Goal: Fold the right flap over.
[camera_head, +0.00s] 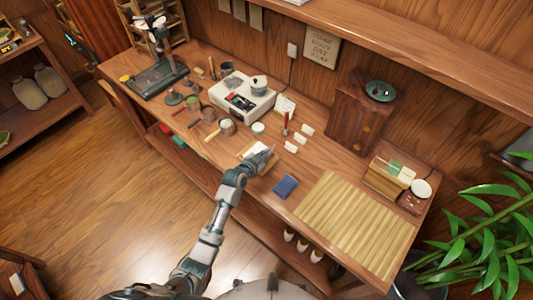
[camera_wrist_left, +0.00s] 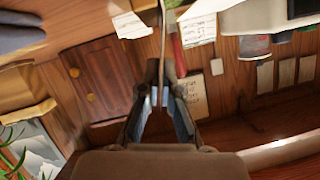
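A small pale wrapper (camera_head: 254,148) lies near the front edge of the bench, left of the blue cloth. My left gripper (camera_head: 267,155) is over its right side and hides part of it. The separate flaps are too small to tell apart. In the left wrist view, the fingers of my left gripper (camera_wrist_left: 158,95) point away from the camera and lean close together. A thin upright strip stands at their tips. I cannot tell whether it is a flap edge or whether the fingers pinch it. My right gripper is not in view.
A folded blue cloth (camera_head: 286,187) and a slatted mat (camera_head: 355,223) lie to the right. Behind the wrapper are small white blocks (camera_head: 291,147), a red-handled tool (camera_head: 285,124) and a white appliance (camera_head: 243,95). A wooden cabinet (camera_head: 360,113) stands at the back.

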